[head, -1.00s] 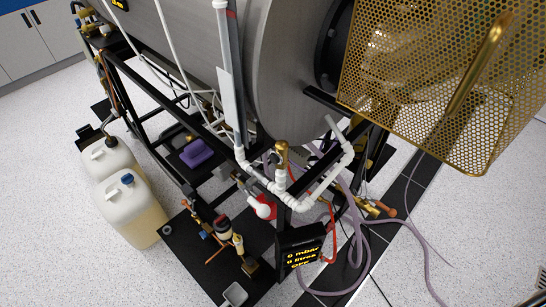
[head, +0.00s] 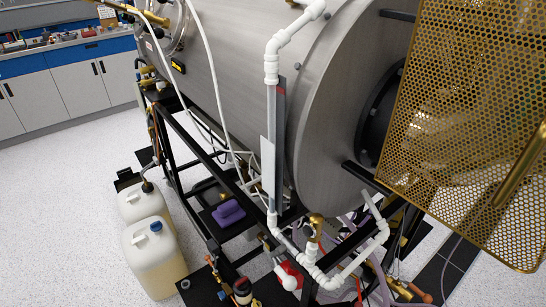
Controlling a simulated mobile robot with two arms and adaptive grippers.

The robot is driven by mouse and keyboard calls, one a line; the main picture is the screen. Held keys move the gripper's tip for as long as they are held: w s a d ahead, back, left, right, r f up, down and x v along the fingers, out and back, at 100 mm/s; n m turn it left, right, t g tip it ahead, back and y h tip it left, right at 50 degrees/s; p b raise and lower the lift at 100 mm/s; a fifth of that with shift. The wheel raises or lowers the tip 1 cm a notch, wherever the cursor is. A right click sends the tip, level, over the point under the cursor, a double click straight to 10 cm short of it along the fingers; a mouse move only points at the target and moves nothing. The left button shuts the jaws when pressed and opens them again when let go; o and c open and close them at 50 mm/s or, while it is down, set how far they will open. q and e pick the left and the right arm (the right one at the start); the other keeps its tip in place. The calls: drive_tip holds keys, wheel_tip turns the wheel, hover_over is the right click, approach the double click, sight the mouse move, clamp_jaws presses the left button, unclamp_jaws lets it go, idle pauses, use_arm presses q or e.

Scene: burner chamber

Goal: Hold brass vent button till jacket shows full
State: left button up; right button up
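A steel cylinder chamber (head: 235,75) lies across the upper middle of the head view. A brass fitting (head: 316,224) stands on the white pipework below its near end; I cannot tell whether it is the vent button. A vertical tube (head: 272,140) with a pale strip (head: 266,165) runs beside the chamber; I cannot read any level in it. Neither of my grippers is in view.
A perforated brass guard (head: 470,120) stands at the right. Two pale jugs (head: 155,260) (head: 143,203) stand on the floor at the left, with open speckled floor (head: 60,220) beside them. A purple object (head: 228,212) sits on the black frame. Cabinets (head: 80,88) line the back.

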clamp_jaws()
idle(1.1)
